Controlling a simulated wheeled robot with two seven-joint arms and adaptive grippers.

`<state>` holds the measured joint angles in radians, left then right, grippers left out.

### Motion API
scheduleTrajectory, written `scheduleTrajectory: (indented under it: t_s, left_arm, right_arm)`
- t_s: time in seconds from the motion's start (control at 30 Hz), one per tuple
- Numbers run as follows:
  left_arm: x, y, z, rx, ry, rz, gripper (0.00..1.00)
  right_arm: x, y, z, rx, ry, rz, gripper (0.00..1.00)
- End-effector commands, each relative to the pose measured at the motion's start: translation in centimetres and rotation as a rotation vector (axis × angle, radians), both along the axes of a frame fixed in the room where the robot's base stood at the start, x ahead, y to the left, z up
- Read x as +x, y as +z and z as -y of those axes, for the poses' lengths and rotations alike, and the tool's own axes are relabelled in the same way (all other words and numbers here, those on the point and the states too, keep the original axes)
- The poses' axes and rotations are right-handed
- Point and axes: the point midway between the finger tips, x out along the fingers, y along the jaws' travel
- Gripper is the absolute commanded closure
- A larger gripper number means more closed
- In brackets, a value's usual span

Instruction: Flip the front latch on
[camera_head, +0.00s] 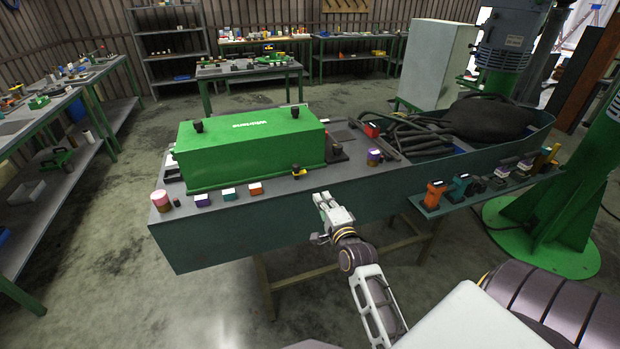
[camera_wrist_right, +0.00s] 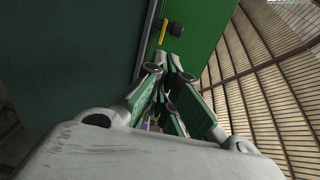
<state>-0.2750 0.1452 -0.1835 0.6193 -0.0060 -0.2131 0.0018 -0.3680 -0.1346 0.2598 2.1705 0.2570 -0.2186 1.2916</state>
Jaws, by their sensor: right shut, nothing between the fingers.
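The green box (camera_head: 250,153) stands on the metal bench top in the head view, with its long front side toward me. The front latch (camera_head: 297,170), black with yellow, sits low at the right end of that side. The latch (camera_wrist_right: 172,28) also shows in the right wrist view, ahead of my fingertips. My right gripper (camera_head: 321,199) is in front of the bench, right of and nearer than the latch. It is shut and empty, apart from the latch. In the right wrist view my gripper (camera_wrist_right: 166,66) shows its fingers brought together. My left gripper is not in view.
Small coloured blocks (camera_head: 228,194) and a pink cylinder (camera_head: 160,200) stand along the bench's front left edge. A purple cylinder (camera_head: 374,156) stands to the right of the box. Black hoses (camera_head: 415,135) lie farther right. The floor before the bench is clear.

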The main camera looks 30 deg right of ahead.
Motion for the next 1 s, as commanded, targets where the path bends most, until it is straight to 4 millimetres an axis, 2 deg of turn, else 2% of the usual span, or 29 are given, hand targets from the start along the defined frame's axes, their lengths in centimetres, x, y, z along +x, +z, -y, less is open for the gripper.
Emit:
scheduleTrajectory:
  t_s: [1.0]
  left_arm:
    - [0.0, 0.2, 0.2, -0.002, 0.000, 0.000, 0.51]
  right_arm:
    - [7.9, 0.1, 1.9, -0.001, 0.000, 0.001, 1.00]
